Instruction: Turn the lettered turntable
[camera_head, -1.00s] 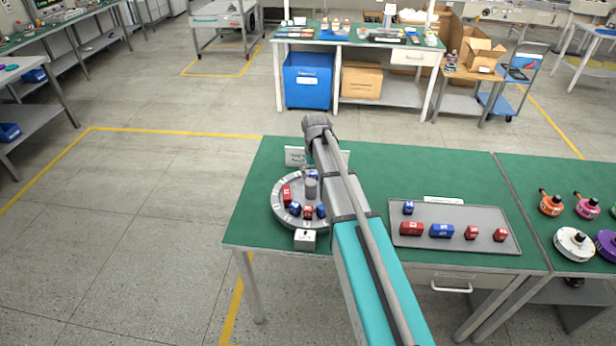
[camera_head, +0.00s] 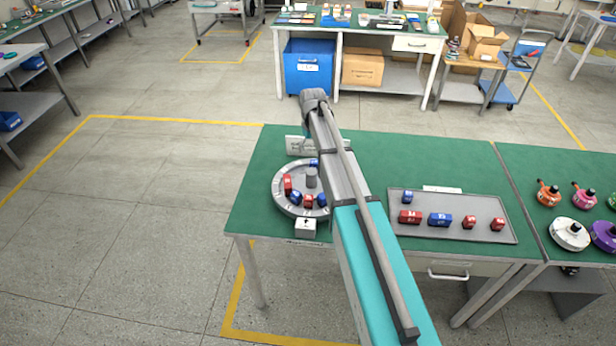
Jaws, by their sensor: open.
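The turntable (camera_head: 279,201) is a round grey disc with pale markings on its rim, near the left end of the green table. A grey post (camera_head: 311,178) stands at its centre. Around the post sit red blocks (camera_head: 288,184) and blue blocks (camera_head: 296,196). A small white block with a dark mark (camera_head: 306,226) stands at the turntable's front edge. The rim's letters are too small to read. My arm passes just right of the turntable and covers part of its right side. My gripper does not show; the arm hides that area.
A grey tray (camera_head: 480,208) with several red and blue blocks lies right of my arm on the green table (camera_head: 390,160). A white sign (camera_head: 298,145) stands behind the turntable. Orange, pink, white and purple parts sit on the adjoining table at right.

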